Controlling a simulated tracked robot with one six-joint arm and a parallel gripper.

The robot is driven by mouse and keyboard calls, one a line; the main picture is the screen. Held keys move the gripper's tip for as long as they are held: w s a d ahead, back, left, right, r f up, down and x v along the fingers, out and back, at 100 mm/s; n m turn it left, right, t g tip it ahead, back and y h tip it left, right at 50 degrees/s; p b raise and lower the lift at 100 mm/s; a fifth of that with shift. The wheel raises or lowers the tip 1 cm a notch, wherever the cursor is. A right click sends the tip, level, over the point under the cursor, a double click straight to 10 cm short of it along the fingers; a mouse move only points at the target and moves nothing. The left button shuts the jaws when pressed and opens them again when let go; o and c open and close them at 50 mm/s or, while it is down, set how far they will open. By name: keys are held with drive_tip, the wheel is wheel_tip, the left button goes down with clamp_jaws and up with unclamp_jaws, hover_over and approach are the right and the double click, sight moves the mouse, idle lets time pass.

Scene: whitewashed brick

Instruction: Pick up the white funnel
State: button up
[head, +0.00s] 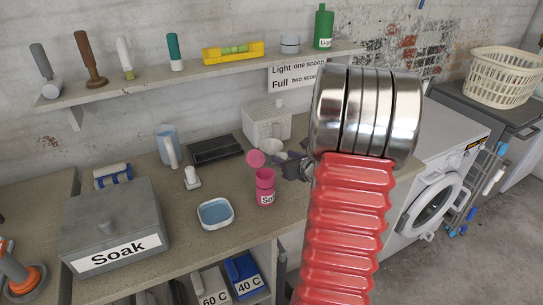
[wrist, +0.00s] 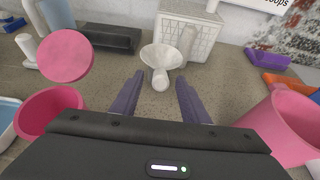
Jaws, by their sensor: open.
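The white funnel (wrist: 160,57) is on the worktop in front of a white perforated basket. Its wide mouth faces up and away, and its narrow spout points towards me. My gripper (wrist: 158,99) is open and empty, with its two purple fingers apart. The funnel is just beyond the fingertips, roughly centred between them. In the head view the funnel (head: 271,146) shows small beside my gripper (head: 290,159), which my red arm partly hides. I cannot tell whether the fingers touch the funnel.
A pink tub (wrist: 50,112) and a round pink disc (wrist: 65,56) are at left; another pink tub (wrist: 286,128) is close at right. The white basket (wrist: 188,30) stands behind the funnel. A dark tray (wrist: 108,38) lies behind left.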

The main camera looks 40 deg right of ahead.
drive_tip(key=shift+x, duration=1.45)
clamp_jaws()
